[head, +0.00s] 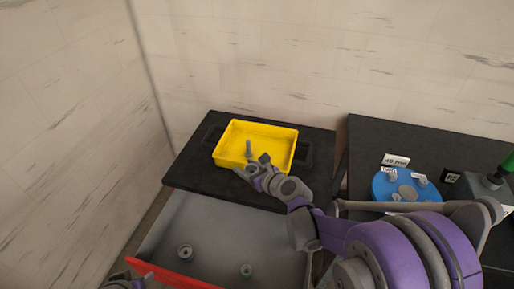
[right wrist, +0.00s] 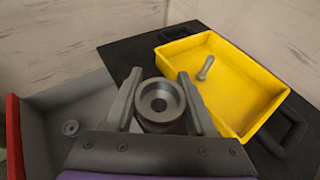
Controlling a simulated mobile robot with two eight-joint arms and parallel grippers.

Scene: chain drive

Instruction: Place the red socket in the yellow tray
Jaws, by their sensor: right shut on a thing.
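The yellow tray (head: 228,158) sits on a black tabletop; it also shows in the right wrist view (right wrist: 262,123). My right gripper (head: 254,165) is at the tray's near edge. In the right wrist view it is shut on a round grey ring-like socket (right wrist: 160,103), with a dark reddish tint low on its side. The socket is between the fingers, just outside the tray's near-left wall in that view. A grey pin-like part (right wrist: 205,68) is inside the tray. Part of my left gripper (head: 127,281) shows at the bottom left edge; its fingers are unclear.
An open grey drawer with a red front edge (head: 172,274) holds small round grey parts (head: 185,252). A second black table at the right carries a blue disc (head: 381,187) with grey parts, white labels (head: 397,160) and a green-topped tool (head: 508,165). Walls stand behind and left.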

